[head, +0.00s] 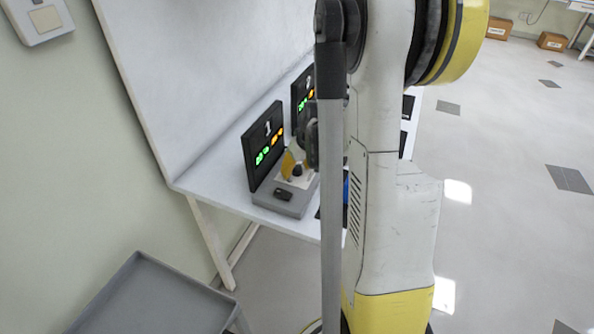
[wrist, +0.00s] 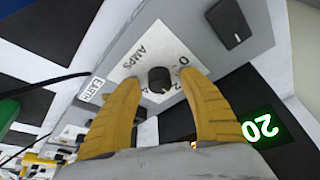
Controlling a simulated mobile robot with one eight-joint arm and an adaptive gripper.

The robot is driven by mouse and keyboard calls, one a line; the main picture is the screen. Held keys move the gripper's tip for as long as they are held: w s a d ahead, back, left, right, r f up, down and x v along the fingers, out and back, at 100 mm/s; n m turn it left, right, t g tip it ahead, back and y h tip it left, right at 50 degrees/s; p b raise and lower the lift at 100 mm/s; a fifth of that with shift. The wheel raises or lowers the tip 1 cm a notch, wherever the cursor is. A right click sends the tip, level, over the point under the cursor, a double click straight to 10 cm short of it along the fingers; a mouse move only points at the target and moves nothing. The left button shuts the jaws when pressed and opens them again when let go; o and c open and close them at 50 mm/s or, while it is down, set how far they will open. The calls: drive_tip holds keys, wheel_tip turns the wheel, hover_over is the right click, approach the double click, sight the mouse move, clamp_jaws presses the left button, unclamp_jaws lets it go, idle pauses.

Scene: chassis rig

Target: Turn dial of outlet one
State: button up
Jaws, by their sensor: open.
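Outlet one is a grey unit (head: 266,200) on the white bench, with an upright black display (head: 251,153) marked 1 showing green and orange digits. In the wrist view, its dial (wrist: 159,80) is a small round black knob on a white plate marked AMPS (wrist: 139,56), with 0 and 2 beside it. My gripper (wrist: 162,82) is open, its yellow fingers on either side of the dial, with gaps visible between them and the knob. In the head view my gripper (head: 292,164) is over the unit and hides the dial.
A black rocker switch (wrist: 229,23) sits on the same grey unit. A second display (head: 301,96), marked 2, stands behind, partly hidden by my arm. A grey tray (head: 150,295) is at lower left. A black cable (wrist: 45,85) shows at left in the wrist view.

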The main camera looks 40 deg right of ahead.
clamp_jaws()
idle(0.4)
drive_tip(key=m+h, duration=0.1)
drive_tip(key=m, duration=0.2)
drive_tip(key=shift+a+m, duration=0.1)
drive_tip(key=shift+m, duration=0.2)
drive_tip(key=shift+m+g+h, duration=0.7)
drive_tip(key=shift+m, duration=1.4)
drive_tip(key=shift+b, duration=0.3)
